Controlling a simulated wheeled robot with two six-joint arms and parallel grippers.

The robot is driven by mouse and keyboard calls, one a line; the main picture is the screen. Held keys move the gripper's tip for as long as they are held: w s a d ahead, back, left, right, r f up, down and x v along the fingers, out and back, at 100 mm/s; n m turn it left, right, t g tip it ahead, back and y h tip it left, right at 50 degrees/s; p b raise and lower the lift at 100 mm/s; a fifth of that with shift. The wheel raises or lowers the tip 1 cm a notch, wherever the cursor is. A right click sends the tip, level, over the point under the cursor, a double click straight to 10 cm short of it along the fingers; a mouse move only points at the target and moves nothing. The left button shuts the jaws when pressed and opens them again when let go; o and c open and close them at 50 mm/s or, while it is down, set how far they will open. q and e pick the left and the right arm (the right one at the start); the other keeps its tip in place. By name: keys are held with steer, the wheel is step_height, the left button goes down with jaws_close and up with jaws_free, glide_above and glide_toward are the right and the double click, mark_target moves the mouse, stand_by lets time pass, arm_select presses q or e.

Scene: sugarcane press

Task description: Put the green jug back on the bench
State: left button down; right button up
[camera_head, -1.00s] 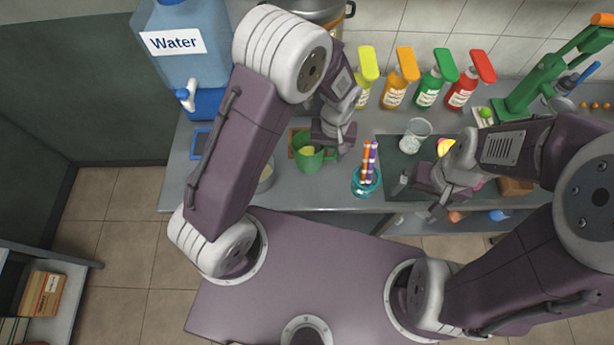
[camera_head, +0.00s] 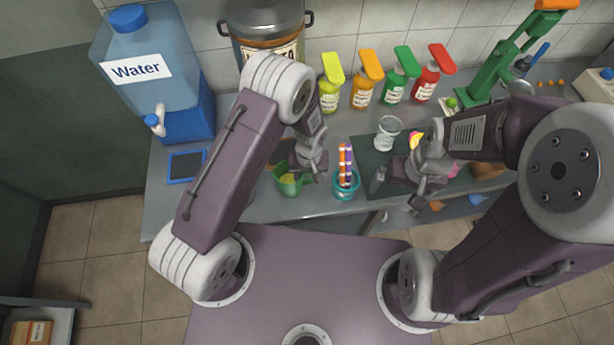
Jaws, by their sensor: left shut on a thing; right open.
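The green jug (camera_head: 289,187) is near the bench's front edge, with something yellowish-green showing inside. My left gripper (camera_head: 303,170) is at its right side and shut on it, around the handle as far as I can see. I cannot tell whether the jug's base touches the bench (camera_head: 238,204) or hangs just above it. My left arm hides part of the bench behind and left of the jug. My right gripper (camera_head: 416,198) is open over the front of the dark mat, right of the teal cup.
A teal cup (camera_head: 345,189) with coloured sticks stands close right of the jug. A glass (camera_head: 387,136) stands on the dark mat (camera_head: 366,166). Several coloured bottles (camera_head: 361,90) line the wall. A water dispenser (camera_head: 150,70) and a blue-framed tablet (camera_head: 187,166) are at left. A green press (camera_head: 492,70) stands back right.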

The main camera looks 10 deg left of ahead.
arm_select(q)
steer(key=shift+f, duration=0.15)
steer(key=c, duration=0.7)
jaws_free()
